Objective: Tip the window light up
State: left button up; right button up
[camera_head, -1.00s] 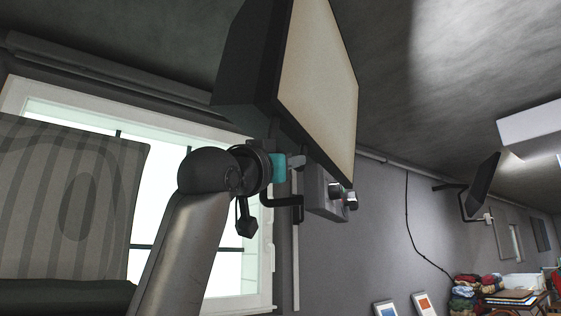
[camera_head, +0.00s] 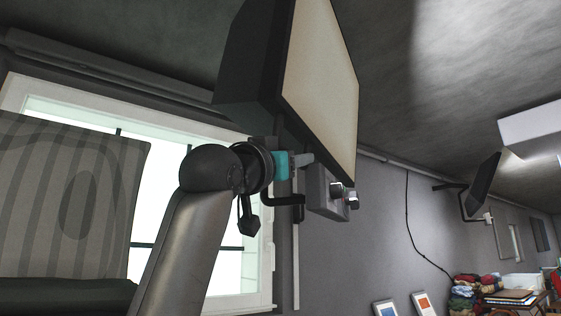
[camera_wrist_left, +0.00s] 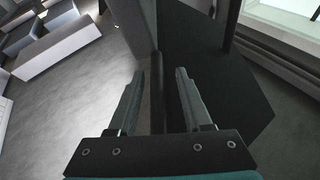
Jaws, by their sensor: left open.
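The window light (camera_head: 320,75) is a large panel with a cream face and a dark, deep housing, hanging tilted at the top middle of the head view. My left gripper (camera_head: 306,158) is at its lower edge, partly hidden behind my wrist. In the left wrist view, the open fingers (camera_wrist_left: 160,73) stand either side of the light's dark edge, with the dark housing (camera_wrist_left: 222,90) filling the space behind the right finger. Gaps show beside the edge; contact cannot be told. My right gripper is not in view.
A bright window (camera_head: 165,225) and a striped seat back (camera_head: 65,200) are at left. A second light (camera_head: 482,185) hangs at right. Shelves with folded cloths (camera_head: 466,290) stand lower right.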

pick_arm(q)
jog(key=b+v, duration=0.6)
jog(key=v, duration=0.9)
jog(key=shift+s, duration=0.1)
